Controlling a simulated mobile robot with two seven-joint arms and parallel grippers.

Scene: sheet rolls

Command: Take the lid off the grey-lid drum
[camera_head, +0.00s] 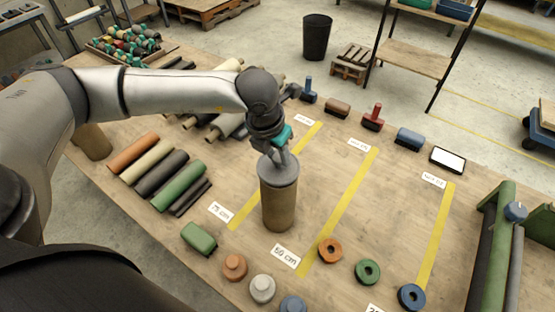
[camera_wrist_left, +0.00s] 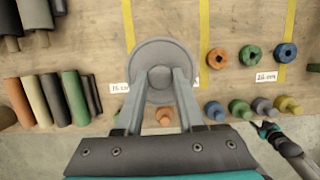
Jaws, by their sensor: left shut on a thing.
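The grey-lid drum (camera_head: 278,205) stands upright on the wooden table, a brown cylinder between two yellow strips. Its round grey lid (camera_head: 268,172) sits on top and shows from above in the wrist view (camera_wrist_left: 160,50), hiding the drum's body there. My left gripper (camera_head: 282,155) reaches down from above. In the wrist view its two fingers (camera_wrist_left: 159,84) are shut on the lid's round centre knob. I see no clear gap between lid and drum. What looks like my right gripper (camera_wrist_left: 268,130) shows small at the lower right of the wrist view; its fingers are unclear.
Coloured rolls (camera_head: 160,172) lie left of the drum. A green block (camera_head: 199,238) and several ring and knob pieces (camera_head: 330,250) lie in front and to the right. Stamps and rollers (camera_head: 372,117) line the far edge. A green roller stand (camera_head: 495,225) is at the right.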

